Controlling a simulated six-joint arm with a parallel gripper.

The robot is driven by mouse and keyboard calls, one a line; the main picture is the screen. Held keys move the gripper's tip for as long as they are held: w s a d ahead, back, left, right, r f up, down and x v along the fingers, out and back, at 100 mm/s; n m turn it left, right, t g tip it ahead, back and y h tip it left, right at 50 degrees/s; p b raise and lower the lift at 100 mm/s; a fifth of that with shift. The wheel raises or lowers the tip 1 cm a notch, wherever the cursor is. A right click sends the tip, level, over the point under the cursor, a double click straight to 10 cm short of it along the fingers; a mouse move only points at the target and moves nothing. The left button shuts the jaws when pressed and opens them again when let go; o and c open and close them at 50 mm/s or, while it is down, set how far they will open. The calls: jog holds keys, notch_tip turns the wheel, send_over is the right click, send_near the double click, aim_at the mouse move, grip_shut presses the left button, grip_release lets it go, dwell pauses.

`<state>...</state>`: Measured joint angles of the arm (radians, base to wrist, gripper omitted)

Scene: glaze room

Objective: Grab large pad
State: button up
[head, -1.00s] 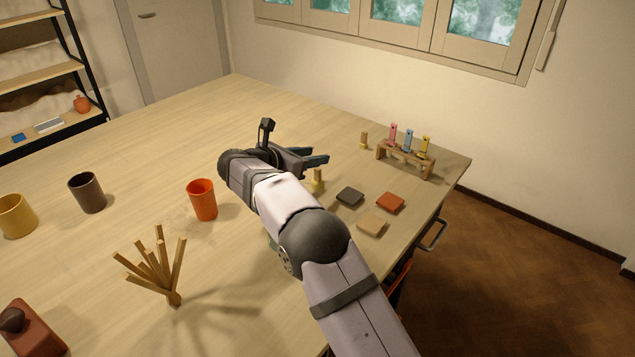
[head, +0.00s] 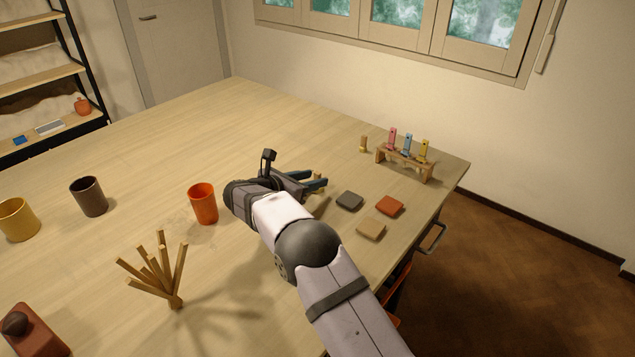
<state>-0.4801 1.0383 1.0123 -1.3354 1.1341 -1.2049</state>
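My gripper (head: 317,180) is low over the table, with its two dark fingers pointing right and a gap between them. A short wooden, peg-like piece (head: 318,175) shows at the fingertips; most of it is hidden by the fingers, and I cannot tell whether they touch it. A similar small wooden piece (head: 363,144) stands upright farther back. Three flat square pieces lie to the right of the gripper: grey (head: 349,200), orange-red (head: 389,206) and beige (head: 371,229). They look about equal in size. I cannot tell which thing is the large pad.
A wooden rack (head: 405,163) with pink, blue and yellow pieces stands near the right edge. The table's back is clear.

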aim_at(318, 173)
jog(key=shift+f+p+x, duration=0.15)
jog(key=shift+x, duration=0.65)
jog(key=shift+f+p+x, duration=0.15)
jog(key=shift+x, duration=0.7)
jog(key=shift+s+a, duration=0.1)
grip_shut()
jog(key=shift+r, duration=0.15)
notch_tip(318, 173, up, 18)
jog(key=shift+b, duration=0.35)
